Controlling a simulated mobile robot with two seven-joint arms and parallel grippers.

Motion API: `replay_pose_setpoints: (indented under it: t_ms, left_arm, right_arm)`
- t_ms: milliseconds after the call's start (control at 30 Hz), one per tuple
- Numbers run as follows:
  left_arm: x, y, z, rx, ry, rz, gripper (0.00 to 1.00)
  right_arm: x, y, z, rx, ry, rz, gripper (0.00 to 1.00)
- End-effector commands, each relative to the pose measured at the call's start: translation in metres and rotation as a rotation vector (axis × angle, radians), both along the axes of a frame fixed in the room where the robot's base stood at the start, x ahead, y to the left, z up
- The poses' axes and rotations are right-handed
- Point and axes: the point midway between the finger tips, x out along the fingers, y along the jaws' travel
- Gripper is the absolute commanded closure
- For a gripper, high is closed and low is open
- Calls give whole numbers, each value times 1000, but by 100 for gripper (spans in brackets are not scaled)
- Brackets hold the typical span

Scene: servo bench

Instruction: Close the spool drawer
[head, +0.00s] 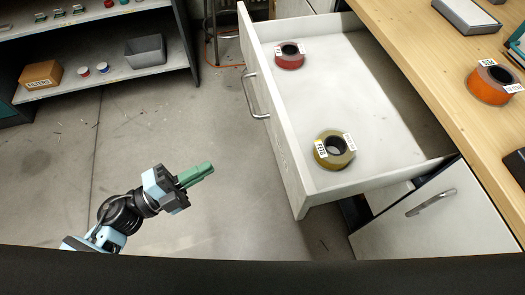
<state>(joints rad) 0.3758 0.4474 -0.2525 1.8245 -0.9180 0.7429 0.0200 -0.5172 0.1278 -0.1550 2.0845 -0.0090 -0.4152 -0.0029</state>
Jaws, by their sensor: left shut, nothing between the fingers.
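The spool drawer (375,75) is pulled open from under the wooden bench top. Its white front panel (278,150) faces left and carries a metal bar handle (254,96). A red spool (289,59) lies in it near the far front corner, and an olive-yellow spool (333,150) lies near the near front corner. My left gripper (207,172) has green fingers, is shut and empty, and is to the left of the drawer front, apart from it and from the handle. My right gripper is out of the picture.
The wooden bench top (420,50) at right holds an orange spool (489,84). A closed cabinet front (430,222) is below the drawer. Shelves at upper left hold a cardboard box (41,75) and a grey bin (146,50). The concrete floor left of the drawer is mostly clear.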

Motion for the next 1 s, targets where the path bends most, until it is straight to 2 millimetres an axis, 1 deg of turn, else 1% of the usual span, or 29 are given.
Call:
replay_pose_setpoints:
  t_ms: [33,200,433,567,667,767,1000]
  left_arm:
    - [6,-1,1,59,-64,-62,100]
    - [13,-1,2,197,-182,-205,100]
    - [14,0,2,236,-211,-243,100]
    - [16,-4,3,234,-211,-242,100]
    - [18,-14,3,232,-211,-242,100]
    - [22,-29,4,230,-212,-241,100]
    - [34,-72,4,230,-212,-240,100]
  right_arm:
    - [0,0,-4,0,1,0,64]
    - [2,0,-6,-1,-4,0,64]
    - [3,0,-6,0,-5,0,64]
    - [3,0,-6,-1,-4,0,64]
    - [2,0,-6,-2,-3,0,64]
    - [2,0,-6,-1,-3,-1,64]
    - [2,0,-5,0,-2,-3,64]
